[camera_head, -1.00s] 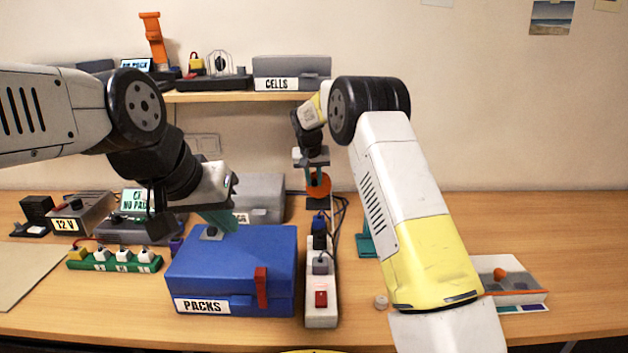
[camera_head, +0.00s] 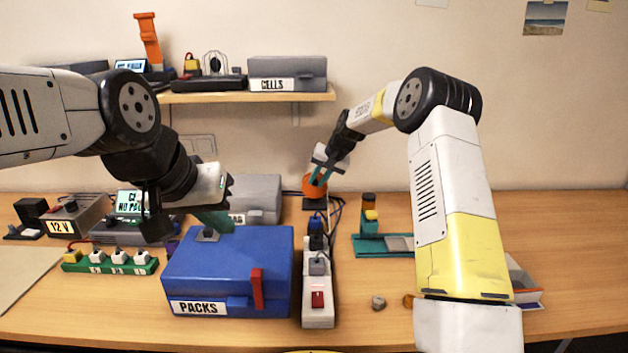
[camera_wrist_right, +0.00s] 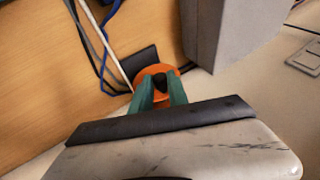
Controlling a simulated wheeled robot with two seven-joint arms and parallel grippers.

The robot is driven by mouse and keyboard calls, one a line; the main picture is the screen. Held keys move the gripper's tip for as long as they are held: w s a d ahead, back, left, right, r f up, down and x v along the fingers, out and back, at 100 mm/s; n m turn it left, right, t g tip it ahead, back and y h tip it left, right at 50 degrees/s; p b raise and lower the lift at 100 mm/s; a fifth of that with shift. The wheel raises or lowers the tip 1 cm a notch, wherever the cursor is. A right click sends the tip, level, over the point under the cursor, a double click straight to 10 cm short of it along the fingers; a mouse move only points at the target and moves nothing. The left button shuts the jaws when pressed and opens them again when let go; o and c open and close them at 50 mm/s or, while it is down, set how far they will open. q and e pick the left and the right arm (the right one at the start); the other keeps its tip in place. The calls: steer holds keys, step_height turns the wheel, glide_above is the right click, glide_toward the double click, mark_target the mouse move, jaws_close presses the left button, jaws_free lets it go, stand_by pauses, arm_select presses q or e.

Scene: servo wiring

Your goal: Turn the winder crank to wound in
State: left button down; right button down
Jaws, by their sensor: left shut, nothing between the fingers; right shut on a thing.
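The winder is an orange disc (camera_head: 312,191) on a dark base behind the power strip, near the wall. In the right wrist view the orange disc (camera_wrist_right: 148,74) has a small black crank knob (camera_wrist_right: 159,79) at its near side. My right gripper (camera_head: 319,178) reaches it from above, tilted. In the wrist view its teal fingers (camera_wrist_right: 159,90) close around the knob, which they partly hide. The winder's wound state cannot be read. My left gripper (camera_head: 218,222) is shut and empty, low over the lid of the blue PACKS box (camera_head: 225,265).
A white power strip (camera_head: 319,290) with plugs and dark cables stands right of the box. A teal stand (camera_head: 372,246) is farther right. A grey case (camera_head: 262,196) is left of the winder. A shelf (camera_head: 250,97) hangs above. A small round piece (camera_head: 378,302) lies in front.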

steer(key=shift+d+f+y, duration=0.1)
steer(key=shift+d+y, duration=0.15)
steer(key=shift+y, duration=0.35)
steer(key=c, duration=1.3)
jaws_free()
steer(key=shift+v, duration=3.9)
steer(key=shift+d+f, duration=0.1)
